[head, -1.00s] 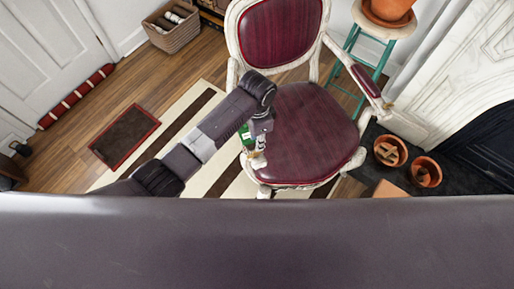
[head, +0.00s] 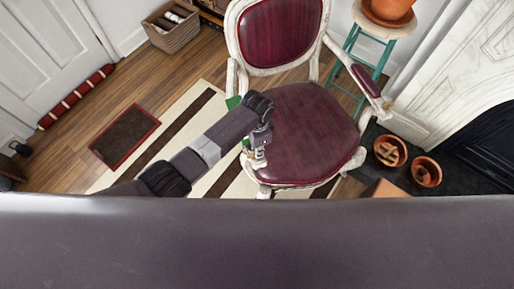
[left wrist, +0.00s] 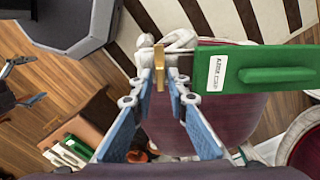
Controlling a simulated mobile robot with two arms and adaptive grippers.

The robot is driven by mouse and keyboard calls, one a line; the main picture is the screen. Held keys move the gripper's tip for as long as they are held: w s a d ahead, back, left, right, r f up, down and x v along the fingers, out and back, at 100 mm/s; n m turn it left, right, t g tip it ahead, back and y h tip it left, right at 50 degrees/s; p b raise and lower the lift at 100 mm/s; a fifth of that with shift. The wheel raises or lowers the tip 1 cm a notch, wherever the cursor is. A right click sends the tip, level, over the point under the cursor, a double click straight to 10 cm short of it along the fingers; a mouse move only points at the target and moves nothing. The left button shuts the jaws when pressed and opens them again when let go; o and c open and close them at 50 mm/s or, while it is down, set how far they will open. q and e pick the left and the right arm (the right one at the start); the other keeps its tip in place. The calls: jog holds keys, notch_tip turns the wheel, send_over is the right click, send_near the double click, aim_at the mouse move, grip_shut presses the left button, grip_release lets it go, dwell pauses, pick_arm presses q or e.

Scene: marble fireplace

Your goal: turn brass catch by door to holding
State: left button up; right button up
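A small brass catch (left wrist: 158,68) stands upright on a thin pale bar in the left wrist view. Beside it on the right is a green panel (left wrist: 265,62) with a raised green handle and a white label. My left gripper (left wrist: 159,80) has blue-padded fingers on either side of the catch. They look apart; contact with it cannot be told. In the head view my left gripper (head: 258,147) is over the front left of the chair seat, and a bit of the green panel (head: 233,102) shows behind my arm.
The chair (head: 310,130) has a dark red seat and pale frame. Terracotta pots (head: 426,171) stand on the dark hearth at right. A teal stool (head: 375,38) holds another pot. A striped rug (head: 205,100) and open wooden floor lie to the left.

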pick_arm(q)
grip_shut()
jog(key=shift+m, duration=0.3)
jog(key=m+p, duration=0.1)
jog(key=m, duration=0.2)
jog(key=shift+m, duration=0.3)
jog(key=m, duration=0.9)
jog(key=m+b, duration=0.1)
jog(key=m, duration=0.3)
jog(key=shift+m, duration=0.3)
jog(key=shift+o, duration=2)
grip_release()
